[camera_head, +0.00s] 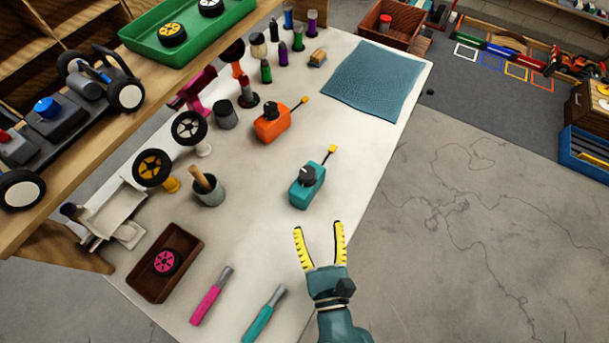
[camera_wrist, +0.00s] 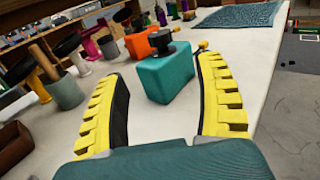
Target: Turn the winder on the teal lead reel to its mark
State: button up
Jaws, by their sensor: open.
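The teal lead reel (camera_head: 306,190) stands on the white table near its right edge, with a dark winder knob (camera_head: 307,174) on top. A short lead with a yellow end (camera_head: 332,149) sticks out from its far side. In the wrist view the teal reel (camera_wrist: 164,74) lies ahead, between the two fingers in the picture, with its black winder (camera_wrist: 162,45) on top. My gripper (camera_head: 318,226) is open and empty, on the near side of the reel and apart from it. I cannot make out the winder's mark.
An orange reel (camera_head: 271,124) stands behind the teal one. A grey cup (camera_head: 209,190) with a wooden handle is to the left. Pink (camera_head: 212,296) and teal (camera_head: 265,314) handled tools lie in front. Bare table surrounds the teal reel.

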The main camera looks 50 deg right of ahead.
aim_at(309, 181)
jog(key=p+x, duration=0.1)
jog(key=x, duration=1.3)
jog(key=shift+w+d, duration=0.1)
jog(key=c, duration=1.2)
